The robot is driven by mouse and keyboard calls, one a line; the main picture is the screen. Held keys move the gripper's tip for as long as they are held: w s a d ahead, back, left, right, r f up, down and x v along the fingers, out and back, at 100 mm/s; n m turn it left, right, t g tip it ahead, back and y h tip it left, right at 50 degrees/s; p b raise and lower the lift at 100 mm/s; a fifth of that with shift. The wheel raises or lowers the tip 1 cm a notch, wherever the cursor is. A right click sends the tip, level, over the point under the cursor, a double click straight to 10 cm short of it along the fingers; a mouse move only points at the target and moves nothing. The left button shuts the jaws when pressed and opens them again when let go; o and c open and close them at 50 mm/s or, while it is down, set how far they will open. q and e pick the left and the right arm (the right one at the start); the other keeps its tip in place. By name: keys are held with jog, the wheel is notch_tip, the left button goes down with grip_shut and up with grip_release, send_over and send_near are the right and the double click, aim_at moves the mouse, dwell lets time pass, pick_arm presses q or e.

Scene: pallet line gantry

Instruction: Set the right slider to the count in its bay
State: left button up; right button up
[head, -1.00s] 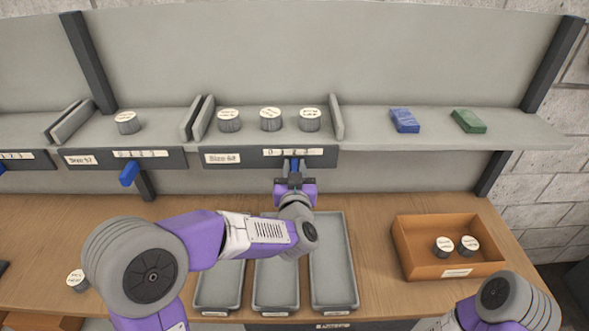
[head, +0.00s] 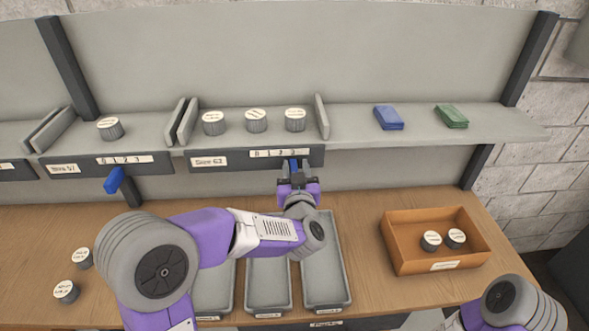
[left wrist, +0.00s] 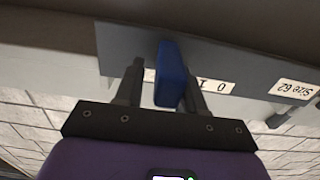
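The right bay's blue slider (head: 293,164) hangs from the front rail (head: 235,160) labelled Size 62, near the right end of its number scale. The exact mark is hard to read. Three pale-topped grey cylinders (head: 256,121) stand in that bay. My left gripper (head: 297,175) is at the slider from the front. In the left wrist view, upside down, its fingers (left wrist: 162,90) straddle the slider (left wrist: 170,74). A gap shows on the left, while the right finger is close against it; contact is unclear. My right gripper is out of view; only its arm shows, lower right.
The left bay holds one cylinder (head: 110,128) and has a blue slider (head: 115,180). A blue box (head: 388,118) and a green box (head: 451,116) lie on the shelf. Grey trays (head: 325,275) and an orange bin (head: 400,253) with two cylinders rest on the wooden table.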

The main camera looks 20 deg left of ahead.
pick_arm(q)
jog(key=shift+o, duration=0.7)
jog(key=shift+d, duration=0.1)
jog(key=v, duration=0.7)
jog(key=shift+s, duration=0.25)
